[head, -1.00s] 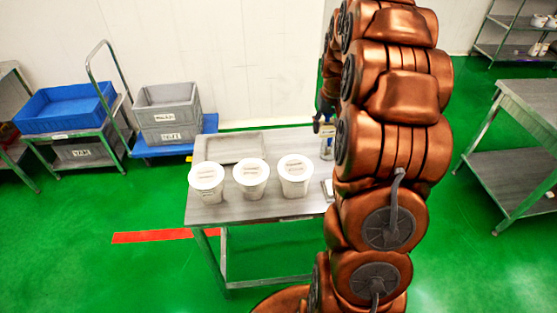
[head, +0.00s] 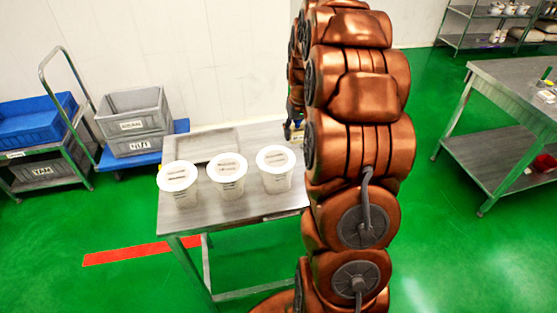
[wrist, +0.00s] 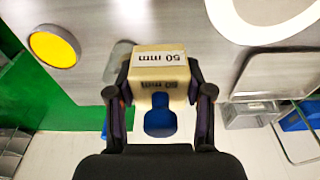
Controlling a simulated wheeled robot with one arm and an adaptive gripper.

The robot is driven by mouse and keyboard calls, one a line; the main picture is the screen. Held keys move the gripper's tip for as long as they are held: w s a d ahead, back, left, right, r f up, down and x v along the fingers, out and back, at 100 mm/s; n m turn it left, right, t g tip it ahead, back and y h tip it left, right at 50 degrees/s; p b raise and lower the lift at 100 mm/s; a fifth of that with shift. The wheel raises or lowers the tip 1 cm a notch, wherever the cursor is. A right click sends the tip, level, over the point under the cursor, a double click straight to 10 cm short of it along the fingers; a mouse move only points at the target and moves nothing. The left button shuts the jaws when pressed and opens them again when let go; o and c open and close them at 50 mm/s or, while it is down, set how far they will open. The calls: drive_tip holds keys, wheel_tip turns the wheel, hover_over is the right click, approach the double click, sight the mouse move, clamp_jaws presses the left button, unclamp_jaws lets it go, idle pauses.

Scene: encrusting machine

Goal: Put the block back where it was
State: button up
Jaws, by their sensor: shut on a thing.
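The block (wrist: 159,66) is cream-coloured and marked "50 mm" on two faces. In the wrist view it sits between the two dark fingers of my gripper (wrist: 159,92), which is shut on it. A blue rounded shape (wrist: 160,118) shows at the block's lower face; I cannot tell whether it is part of it. The grey table (wrist: 215,35) lies beyond the block, and I cannot tell how far above it the block is. In the head view my arm hides most of the gripper and the block.
Three white lidded tubs (head: 227,177) stand on the table (head: 260,207) in front of a shallow grey tray (head: 208,146). A yellow disc (wrist: 54,46) shows in the wrist view. Stacked crates (head: 135,120) stand at left. Another metal table (head: 510,90) is at right.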

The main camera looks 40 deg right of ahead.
wheel_tip(320, 180, down, 9)
drive_tip(key=p, duration=0.3)
drive_tip(key=shift+s, duration=0.1)
drive_tip(key=shift+f, duration=0.15)
drive_tip(key=shift+f, duration=0.2)
drive_tip(key=o, duration=1.3)
drive_tip(key=shift+r, duration=0.1)
